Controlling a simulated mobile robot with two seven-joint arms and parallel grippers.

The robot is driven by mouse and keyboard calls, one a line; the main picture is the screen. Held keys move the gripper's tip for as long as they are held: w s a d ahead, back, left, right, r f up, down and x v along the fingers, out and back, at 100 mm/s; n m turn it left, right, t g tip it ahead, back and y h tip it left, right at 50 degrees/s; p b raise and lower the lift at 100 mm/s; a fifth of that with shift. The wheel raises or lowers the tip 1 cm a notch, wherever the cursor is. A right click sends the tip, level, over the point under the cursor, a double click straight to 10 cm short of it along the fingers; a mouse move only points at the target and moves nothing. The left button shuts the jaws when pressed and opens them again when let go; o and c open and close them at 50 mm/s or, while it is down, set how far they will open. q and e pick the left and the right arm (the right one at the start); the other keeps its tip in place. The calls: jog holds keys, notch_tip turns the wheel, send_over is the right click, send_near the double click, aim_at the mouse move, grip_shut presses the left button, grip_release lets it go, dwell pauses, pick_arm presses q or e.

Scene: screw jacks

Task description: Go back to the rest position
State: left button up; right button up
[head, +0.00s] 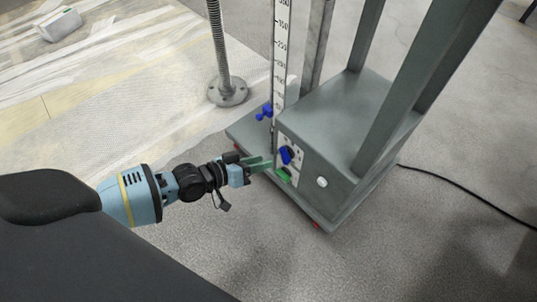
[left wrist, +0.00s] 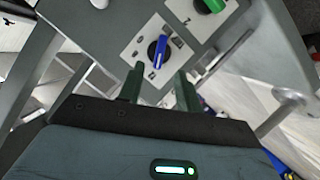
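My left gripper (head: 262,162) reaches in from the left in the head view, its green fingers close to the control panel of a grey screw-jack unit (head: 335,125). In the left wrist view, the two fingers of my left gripper (left wrist: 159,85) stand apart with nothing between them. A blue knob (left wrist: 158,50) on a white plate lies just beyond the fingertips; it also shows in the head view (head: 287,155). A green knob (left wrist: 211,5) sits on a neighbouring plate and also shows in the head view (head: 283,174). My right gripper is in neither view.
A threaded screw (head: 222,50) on a round foot stands behind the unit, beside a vertical scale (head: 280,50). A blue handle (head: 265,111) is near the scale's base. A black cable (head: 465,195) runs along the floor at right. The floor in front is clear.

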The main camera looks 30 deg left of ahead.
pick_arm(q)
jog(key=shift+s+a+r, duration=0.2)
jog(key=shift+s+a, duration=0.1)
jog(key=shift+s, duration=0.25)
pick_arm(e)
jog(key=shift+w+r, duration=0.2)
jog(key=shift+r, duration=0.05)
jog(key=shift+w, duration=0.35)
